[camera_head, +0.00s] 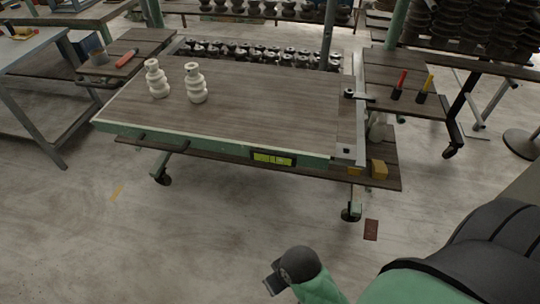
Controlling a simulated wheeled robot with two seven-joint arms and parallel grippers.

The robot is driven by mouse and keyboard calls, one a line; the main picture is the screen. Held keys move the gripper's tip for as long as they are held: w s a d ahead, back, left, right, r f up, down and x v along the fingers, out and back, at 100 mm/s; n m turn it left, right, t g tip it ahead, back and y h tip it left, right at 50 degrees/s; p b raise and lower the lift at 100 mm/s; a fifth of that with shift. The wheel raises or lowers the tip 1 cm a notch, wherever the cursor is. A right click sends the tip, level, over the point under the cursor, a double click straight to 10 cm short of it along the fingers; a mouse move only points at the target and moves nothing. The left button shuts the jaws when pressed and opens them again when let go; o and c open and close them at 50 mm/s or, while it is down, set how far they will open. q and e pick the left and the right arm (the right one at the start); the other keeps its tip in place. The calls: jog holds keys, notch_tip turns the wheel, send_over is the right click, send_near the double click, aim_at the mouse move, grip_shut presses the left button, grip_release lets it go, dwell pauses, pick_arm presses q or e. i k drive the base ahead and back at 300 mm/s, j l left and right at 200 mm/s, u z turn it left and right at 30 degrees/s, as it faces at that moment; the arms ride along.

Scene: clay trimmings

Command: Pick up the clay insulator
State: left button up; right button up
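Two white ribbed clay insulators stand upright, side by side, on the left part of the wooden cart top (265,100). One insulator (157,80) is slightly farther left; the other insulator (196,84) is to its right, with a small gap between them. My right arm comes in from the lower right. The dark end of my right gripper (274,281) shows small at the bottom, over the floor, well apart from the cart and both insulators. Its fingers are too unclear to judge their opening. My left gripper is out of view.
A metal rail with a clamp (348,93) runs along the cart's right edge. Red-handled (399,84) and yellow-handled tools (425,88) stand on the right side table. Dark insulators fill racks behind.

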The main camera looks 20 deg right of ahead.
aim_at(195, 83)
jog(key=z, duration=0.55)
jog(key=k+j+z, duration=0.1)
jog(key=j+z, duration=0.25)
jog(key=k+j+z, duration=0.15)
jog(key=z, duration=0.25)
jog(key=k+j+z, duration=0.2)
jog(key=z, duration=0.15)
jog(key=j, duration=0.1)
